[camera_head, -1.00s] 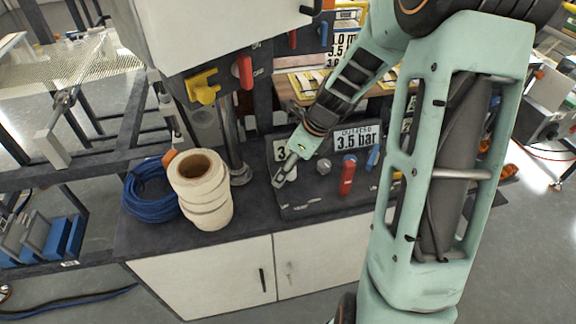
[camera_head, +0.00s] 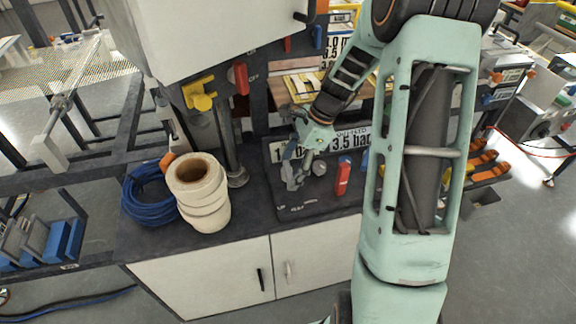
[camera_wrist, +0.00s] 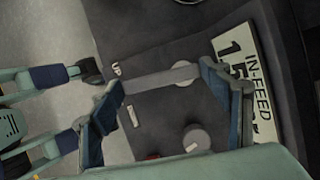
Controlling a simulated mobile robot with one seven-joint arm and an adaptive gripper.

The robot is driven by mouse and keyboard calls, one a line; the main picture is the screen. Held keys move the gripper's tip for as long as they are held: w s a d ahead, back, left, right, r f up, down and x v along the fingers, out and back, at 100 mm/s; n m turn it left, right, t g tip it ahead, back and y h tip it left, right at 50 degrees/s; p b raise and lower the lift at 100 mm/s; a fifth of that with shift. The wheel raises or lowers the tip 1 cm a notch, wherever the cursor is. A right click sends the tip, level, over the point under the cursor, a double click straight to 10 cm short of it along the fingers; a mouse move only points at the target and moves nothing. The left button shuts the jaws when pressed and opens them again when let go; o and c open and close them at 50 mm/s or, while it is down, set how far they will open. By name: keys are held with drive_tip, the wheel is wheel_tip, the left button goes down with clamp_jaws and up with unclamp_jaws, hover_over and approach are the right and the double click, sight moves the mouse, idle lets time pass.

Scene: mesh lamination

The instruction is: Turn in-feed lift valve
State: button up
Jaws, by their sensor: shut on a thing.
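The in-feed sign (camera_wrist: 245,80) shows a reading starting with 1 in the wrist view, and part of it shows in the head view (camera_head: 278,152). A grey valve lever (camera_wrist: 165,78) lies on the dark panel in front of it, near a white "UP" mark (camera_wrist: 117,70). My gripper (camera_head: 293,178) is down at the panel in the head view. In the wrist view my gripper (camera_wrist: 163,98) has one blue-padded finger at each end of the lever and is shut on it. In the head view my gripper hides most of the lever.
A round grey knob (camera_wrist: 196,138) stands close by. A red handle (camera_head: 343,180) and the 3.5 bar sign (camera_head: 350,141) are to the right. A cabinet hangs above.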

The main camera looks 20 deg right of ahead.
drive_tip(key=n+g, duration=0.1)
drive_tip(key=n, duration=0.1)
drive_tip(key=d+n+p, duration=0.1)
drive_tip(key=n, duration=0.1)
drive_tip(key=shift+w+n+g, duration=0.2)
drive_tip(key=shift+n+g, duration=0.1)
drive_tip(key=shift+g, duration=0.1)
drive_tip(key=shift+w+d+n+g+h, duration=0.15)
drive_tip(key=shift+n+g, duration=0.1)
drive_tip(key=shift+n, duration=0.5)
drive_tip(key=shift+w+d+n+g+h, duration=0.1)
drive_tip(key=shift+d+n+g+h, duration=0.15)
drive_tip(key=shift+n, duration=0.45)
drive_tip(key=shift+w+d+n+g+h, duration=0.1)
drive_tip(key=shift+n+g, duration=0.2)
drive_tip(key=shift+n, duration=0.45)
drive_tip(key=o, duration=1.7)
drive_tip(key=v, duration=1.2)
drive_tip(key=shift+a+r, duration=0.1)
drive_tip(key=shift+a, duration=0.05)
